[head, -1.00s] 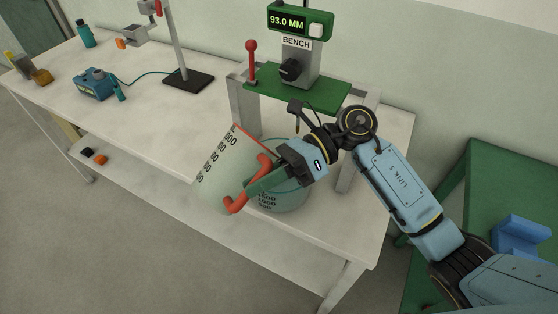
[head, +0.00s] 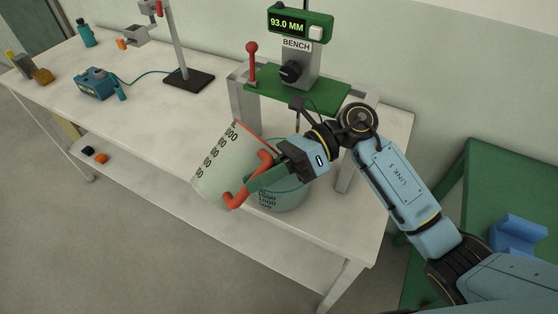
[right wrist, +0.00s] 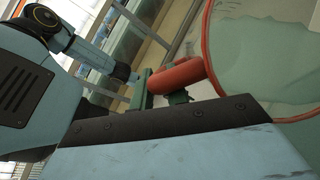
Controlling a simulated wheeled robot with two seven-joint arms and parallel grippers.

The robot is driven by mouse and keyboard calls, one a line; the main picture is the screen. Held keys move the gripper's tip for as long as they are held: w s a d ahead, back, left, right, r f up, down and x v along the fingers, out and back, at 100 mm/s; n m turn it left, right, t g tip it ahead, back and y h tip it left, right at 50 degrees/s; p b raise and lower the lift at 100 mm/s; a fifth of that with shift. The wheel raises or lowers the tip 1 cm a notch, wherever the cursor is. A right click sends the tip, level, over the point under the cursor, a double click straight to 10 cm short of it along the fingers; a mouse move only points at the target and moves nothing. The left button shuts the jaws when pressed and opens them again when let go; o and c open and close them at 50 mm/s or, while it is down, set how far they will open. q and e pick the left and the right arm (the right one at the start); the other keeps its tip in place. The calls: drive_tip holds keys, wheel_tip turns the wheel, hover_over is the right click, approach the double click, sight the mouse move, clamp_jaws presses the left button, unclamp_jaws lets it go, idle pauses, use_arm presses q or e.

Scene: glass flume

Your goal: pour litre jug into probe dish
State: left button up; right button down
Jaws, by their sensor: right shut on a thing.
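The litre jug (head: 218,165) is pale and translucent, with black graduation marks, a red rim and a red handle. It is tilted, with its rim toward the upper right and its base toward the lower left. My right gripper (head: 261,180) is shut on the red handle. In the right wrist view the handle lies between the green fingers (right wrist: 160,88), beside the jug's wall (right wrist: 262,55). A teal round vessel with black marks, seemingly the probe dish (head: 285,196), stands on the bench behind and right of the jug, partly hidden by jug and gripper. I cannot see liquid flowing. My left gripper is not in view.
A bench gauge (head: 295,62) reading 93.0 MM stands behind the dish on a green-topped frame (head: 315,97) with grey posts. A stand (head: 188,78), a blue box (head: 95,85) and bottles stand farther left. The white bench (head: 150,125) is clear in the middle.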

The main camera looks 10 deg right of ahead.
drive_tip(key=shift+w+d+r+g+y+p, duration=0.1)
drive_tip(key=shift+r+g+y+p, duration=0.25)
drive_tip(key=shift+r+p, duration=0.6)
idle(0.9)
drive_tip(key=shift+r, duration=0.1)
